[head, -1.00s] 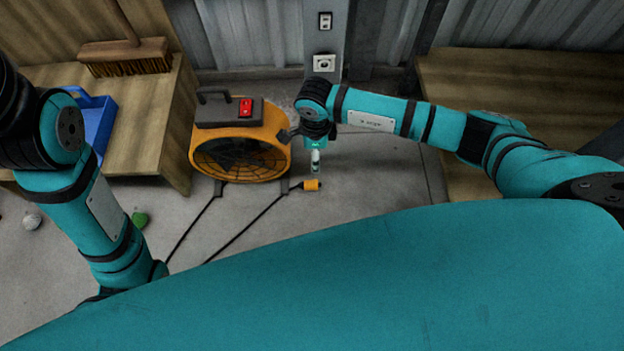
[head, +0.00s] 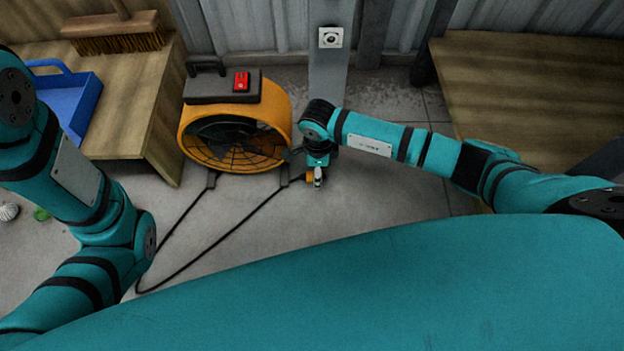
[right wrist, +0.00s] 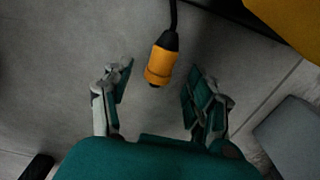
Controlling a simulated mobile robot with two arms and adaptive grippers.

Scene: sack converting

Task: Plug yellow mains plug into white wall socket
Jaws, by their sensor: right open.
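The yellow mains plug (head: 309,177) is on the floor just right of the fan, at the end of a black cable, partly hidden by my right gripper (head: 318,178) in the head view. In the right wrist view the plug (right wrist: 161,66) lies between the open fingertips of my right gripper (right wrist: 160,72), with a gap on each side. Its cable end points up in that picture. The white wall socket (head: 330,37) is on the grey post at the back, above the floor. My left arm shows at the left, but its gripper is not in view.
The orange fan (head: 235,130) stands close left of my right gripper, its black cable (head: 215,245) looping on the floor. A bench (head: 140,120) at left holds a blue dustpan (head: 65,95) and a brush (head: 112,35). Another wooden bench (head: 530,95) stands at right.

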